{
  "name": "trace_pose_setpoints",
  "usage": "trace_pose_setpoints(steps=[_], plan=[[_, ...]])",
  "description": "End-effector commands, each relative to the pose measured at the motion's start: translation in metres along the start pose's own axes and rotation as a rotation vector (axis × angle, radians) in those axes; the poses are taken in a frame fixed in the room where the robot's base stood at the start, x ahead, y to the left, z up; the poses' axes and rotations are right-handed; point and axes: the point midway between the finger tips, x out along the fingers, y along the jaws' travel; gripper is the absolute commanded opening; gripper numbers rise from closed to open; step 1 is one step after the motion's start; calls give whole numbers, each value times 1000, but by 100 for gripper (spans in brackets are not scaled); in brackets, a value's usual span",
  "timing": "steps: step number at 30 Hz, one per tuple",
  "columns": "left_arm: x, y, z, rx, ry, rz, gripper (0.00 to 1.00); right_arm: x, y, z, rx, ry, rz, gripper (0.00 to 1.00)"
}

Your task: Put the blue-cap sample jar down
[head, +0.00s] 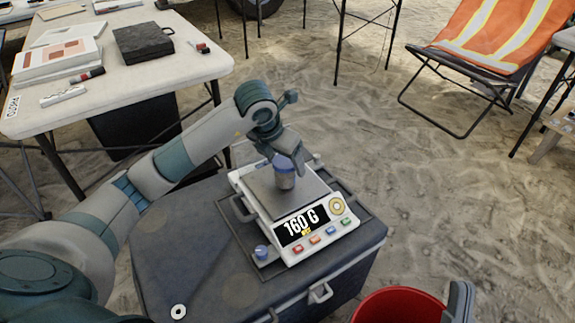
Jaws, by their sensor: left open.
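The blue-cap sample jar (285,180) stands upright on the plate of a white digital scale (332,222), whose display reads "160 G". My left gripper (287,158) is open, directly above and around the jar's cap, and partly hides it. I cannot tell whether its fingers touch the cap. A grey piece (460,300) at the lower right edge looks like part of my right gripper. It is cut off by the frame, and its fingers cannot be made out.
The scale sits on a dark case (190,250) with free room on its left. A red bucket (400,305) stands at the lower right. A white table (120,65) holds papers, a black box (143,43) and markers. An orange folding chair (490,40) stands on sand.

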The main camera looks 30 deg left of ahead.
Motion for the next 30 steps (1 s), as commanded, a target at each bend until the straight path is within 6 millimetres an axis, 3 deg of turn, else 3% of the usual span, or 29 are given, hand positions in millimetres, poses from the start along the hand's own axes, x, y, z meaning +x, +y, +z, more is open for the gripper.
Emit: trace_pose_setpoints(steps=[6,12,19,30], plan=[[-42,0,2,2,-3,1,67,-14,-9,14,21,-115,0,0],[-66,0,1,1,-1,1,67,-26,-18,25,40,-193,-8,0],[-74,0,0,0,0,0,67,-34,-21,31,45,-229,-5,0],[-74,0,0,0,0,0,67,-29,-19,28,43,-214,1,0]])
